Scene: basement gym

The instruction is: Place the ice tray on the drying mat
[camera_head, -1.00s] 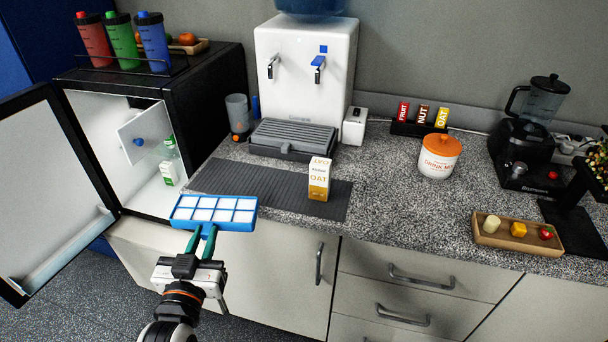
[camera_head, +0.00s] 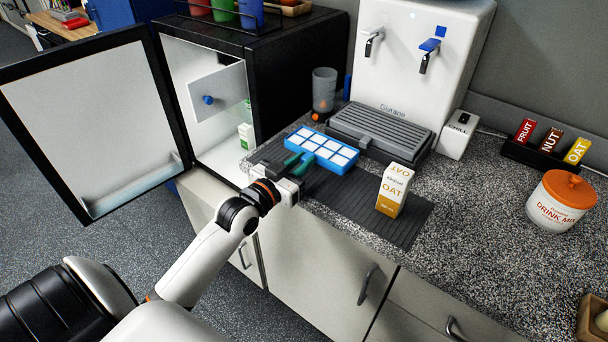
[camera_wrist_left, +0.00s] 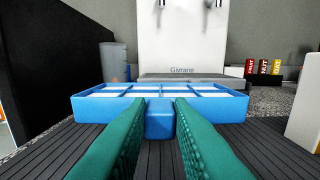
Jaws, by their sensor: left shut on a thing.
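The blue ice tray (camera_head: 322,150) with white cells is over the left part of the dark ribbed drying mat (camera_head: 403,228). My left gripper (camera_head: 298,164) is shut on the near edge of the tray. In the left wrist view the tray (camera_wrist_left: 160,107) sits level between the green fingertips (camera_wrist_left: 160,120), low over the ribbed mat (camera_wrist_left: 265,140). I cannot tell whether its underside touches the mat. My right gripper is not in view.
An oat carton (camera_head: 393,190) stands on the mat right of the tray. The dispenser's grey drip tray (camera_head: 382,132) is just behind. The open mini fridge door (camera_head: 95,110) is left of my arm.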

